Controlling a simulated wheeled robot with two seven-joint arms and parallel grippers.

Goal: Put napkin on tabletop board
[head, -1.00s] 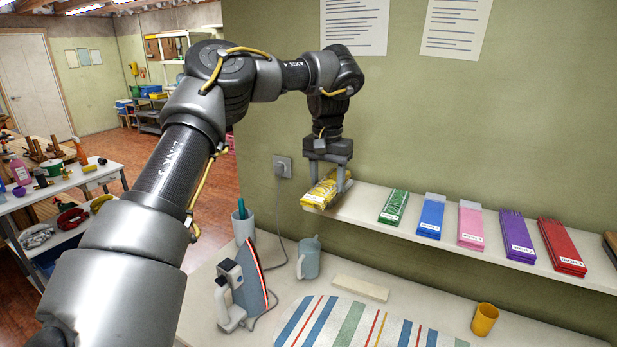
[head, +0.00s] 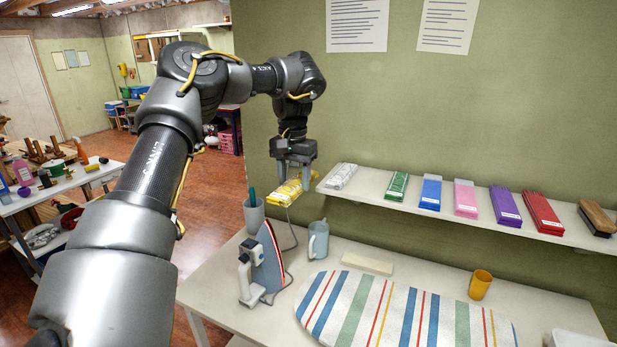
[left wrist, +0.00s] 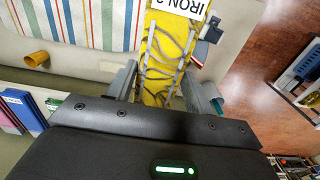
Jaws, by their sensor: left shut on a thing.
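The tabletop board (head: 385,308) is a padded striped ironing board on the worktable, below and to the right of the gripper. It also shows at the upper left in the left wrist view (left wrist: 95,20). My right gripper is not in view.
The shelf (head: 365,194) holds several folded packets and a brush (head: 597,218). On the worktable (head: 215,287) stand an iron (head: 262,262), a grey cup (head: 254,216), a blue-grey jug (head: 318,240), a pale block (head: 367,263) and a yellow cup (head: 480,284). The board top is clear.

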